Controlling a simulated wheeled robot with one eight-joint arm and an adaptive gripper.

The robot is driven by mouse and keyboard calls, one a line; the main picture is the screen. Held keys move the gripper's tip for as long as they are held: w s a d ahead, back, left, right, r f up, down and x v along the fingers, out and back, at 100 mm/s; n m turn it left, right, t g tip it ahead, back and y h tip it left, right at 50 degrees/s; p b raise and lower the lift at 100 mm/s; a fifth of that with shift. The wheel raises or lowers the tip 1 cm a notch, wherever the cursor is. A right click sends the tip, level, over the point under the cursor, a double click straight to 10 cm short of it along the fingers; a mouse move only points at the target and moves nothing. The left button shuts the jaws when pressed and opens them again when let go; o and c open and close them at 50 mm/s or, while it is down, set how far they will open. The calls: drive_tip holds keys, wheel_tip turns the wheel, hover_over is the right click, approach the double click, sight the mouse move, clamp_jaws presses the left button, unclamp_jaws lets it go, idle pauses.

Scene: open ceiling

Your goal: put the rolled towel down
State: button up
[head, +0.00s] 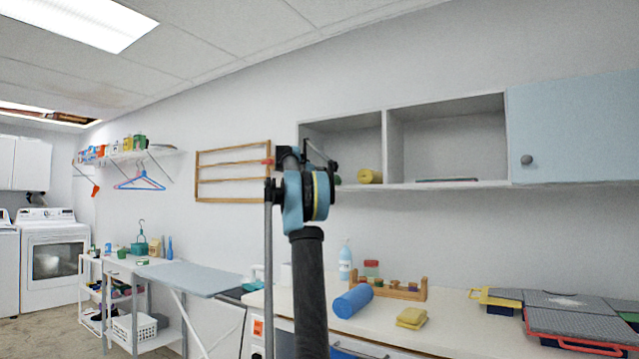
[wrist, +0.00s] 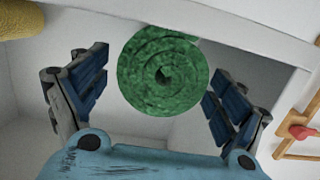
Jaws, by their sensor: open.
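A green rolled towel (wrist: 163,76) shows end-on in the wrist view. It lies between the two spread fingers of my gripper (wrist: 156,92), with a gap on each side. It meets the pale shelf board (wrist: 235,42) at the top of that view and appears to rest on it. In the head view my gripper (head: 318,163) is raised in front of the left open compartment of the wall shelf (head: 440,186). It hides most of the green towel there.
A yellow roll (head: 370,176) lies on the shelf, right of my gripper. A wooden rack (head: 230,197) hangs on the wall at left. Below, the counter (head: 460,325) holds a blue roll (head: 352,301), yellow sponges (head: 411,318) and a bottle (head: 345,262). The right compartment is mostly empty.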

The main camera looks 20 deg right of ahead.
drive_tip(key=v, duration=0.8)
drive_tip(key=shift+a, duration=0.1)
drive_tip(key=s+a+f+n+g+y, duration=0.2)
drive_tip(key=s+a+f+y, duration=0.1)
drive_tip(key=s+f, duration=1.15)
drive_tip(key=s+a+f+n+g+y, duration=0.2)
drive_tip(key=s+a+f+g, duration=0.1)
drive_tip(key=s+f, duration=1.1)
drive_tip(key=s+a+f+n+g+y, duration=0.1)
drive_tip(key=s+a+f, duration=0.4)
drive_tip(key=s+f, duration=0.5)
drive_tip(key=s+a+f+n+g+y, duration=0.1)
drive_tip(key=s+a+f+n+y, duration=0.2)
drive_tip(key=s+f, duration=0.8)
drive_tip(key=s+a+f+n+g+y, duration=0.1)
drive_tip(key=s+a+f+n+y, duration=0.1)
drive_tip(key=s+a+f, duration=0.5)
drive_tip(key=s+f+y, duration=0.1)
drive_tip(key=s+f, duration=0.3)
drive_tip(key=f, duration=0.3)
drive_tip(key=shift+a+f+y, duration=0.25)
drive_tip(key=shift+a+y, duration=0.05)
